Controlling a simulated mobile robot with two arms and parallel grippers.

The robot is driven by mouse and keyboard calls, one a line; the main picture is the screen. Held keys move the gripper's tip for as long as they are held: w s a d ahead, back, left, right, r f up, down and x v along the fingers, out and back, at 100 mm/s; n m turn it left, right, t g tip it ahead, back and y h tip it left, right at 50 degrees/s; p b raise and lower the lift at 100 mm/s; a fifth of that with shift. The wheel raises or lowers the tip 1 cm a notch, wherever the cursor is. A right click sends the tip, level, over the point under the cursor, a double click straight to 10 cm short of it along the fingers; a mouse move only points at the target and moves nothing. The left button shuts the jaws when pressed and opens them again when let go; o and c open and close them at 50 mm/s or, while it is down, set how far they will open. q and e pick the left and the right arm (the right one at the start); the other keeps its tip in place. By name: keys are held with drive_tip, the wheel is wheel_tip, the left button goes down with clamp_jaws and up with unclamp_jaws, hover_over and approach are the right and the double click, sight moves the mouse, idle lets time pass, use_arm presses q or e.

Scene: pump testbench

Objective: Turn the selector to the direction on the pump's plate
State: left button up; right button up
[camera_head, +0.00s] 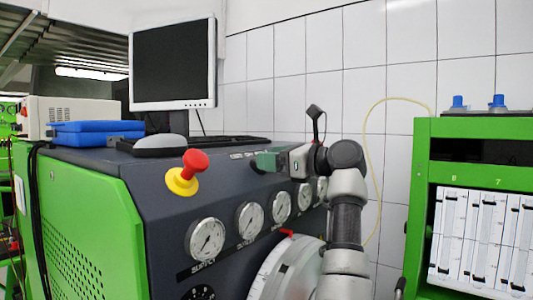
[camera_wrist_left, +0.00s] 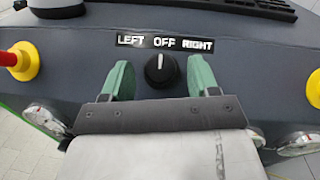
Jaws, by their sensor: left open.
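The selector is a black round knob (camera_wrist_left: 160,70) on the dark sloped panel, and its white mark points up to OFF. Above it a black label (camera_wrist_left: 165,43) reads LEFT, OFF, RIGHT. My left gripper (camera_wrist_left: 160,80) is open, with one green finger on each side of the knob; I cannot tell whether they touch it. No pump plate can be made out. My right gripper is not in view.
A red and yellow emergency stop (camera_head: 188,172) stands out from the panel left of my gripper. Several gauges (camera_head: 207,239) run along the panel below. A monitor (camera_head: 173,65), mouse (camera_head: 160,141) and blue case (camera_head: 97,133) are on top. A green cabinet (camera_head: 420,200) stands right.

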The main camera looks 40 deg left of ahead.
use_arm(q)
drive_tip(key=shift+x, duration=0.8)
drive_tip(key=shift+s+a, duration=0.1)
drive_tip(key=shift+a, duration=0.05)
